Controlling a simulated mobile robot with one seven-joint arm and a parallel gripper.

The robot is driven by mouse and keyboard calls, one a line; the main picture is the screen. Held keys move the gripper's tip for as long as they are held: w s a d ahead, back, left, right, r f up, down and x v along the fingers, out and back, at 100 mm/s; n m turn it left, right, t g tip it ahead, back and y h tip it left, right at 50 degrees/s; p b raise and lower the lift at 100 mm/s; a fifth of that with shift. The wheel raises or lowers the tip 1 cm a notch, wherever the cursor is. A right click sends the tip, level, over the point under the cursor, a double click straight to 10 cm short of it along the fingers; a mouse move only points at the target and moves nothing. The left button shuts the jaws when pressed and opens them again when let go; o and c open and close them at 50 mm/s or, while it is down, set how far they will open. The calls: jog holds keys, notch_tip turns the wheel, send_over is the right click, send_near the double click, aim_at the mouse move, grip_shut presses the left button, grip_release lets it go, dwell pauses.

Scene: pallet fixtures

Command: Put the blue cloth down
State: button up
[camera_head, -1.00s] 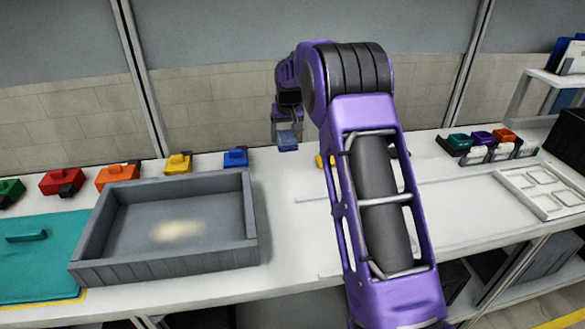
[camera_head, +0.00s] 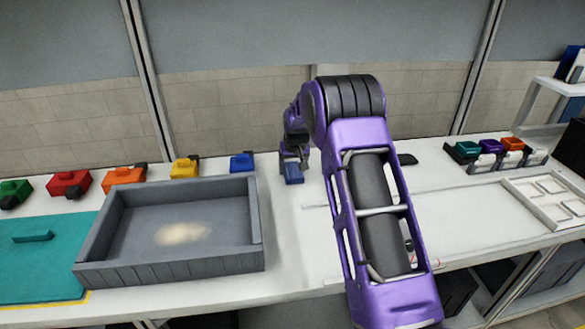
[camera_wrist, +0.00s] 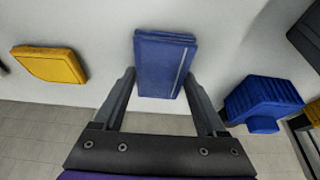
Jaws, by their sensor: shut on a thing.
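The blue cloth (camera_head: 293,174) is a small folded pad, low over the white table behind the grey tray's right side. In the wrist view the cloth (camera_wrist: 163,66) lies between the two fingers, with a pale stripe along one side. My gripper (camera_head: 293,163) points down and is shut on the cloth; it also shows in the wrist view (camera_wrist: 160,80). I cannot tell whether the cloth touches the table.
A blue block (camera_head: 241,162) stands left of my gripper; it also shows in the wrist view (camera_wrist: 263,104). A yellow piece (camera_wrist: 50,64) lies on the other side. The grey tray (camera_head: 170,273) is in front left. Bare white table lies around the cloth.

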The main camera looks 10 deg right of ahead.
jog(key=shift+f, duration=0.1)
jog(key=shift+f, duration=0.15)
jog(key=o, duration=1.1)
jog(key=shift+o, duration=0.2)
jog(key=shift+a+f, duration=0.1)
jog(key=shift+a, duration=0.05)
jog(key=shift+r, duration=0.4)
jog(key=v, duration=1.2)
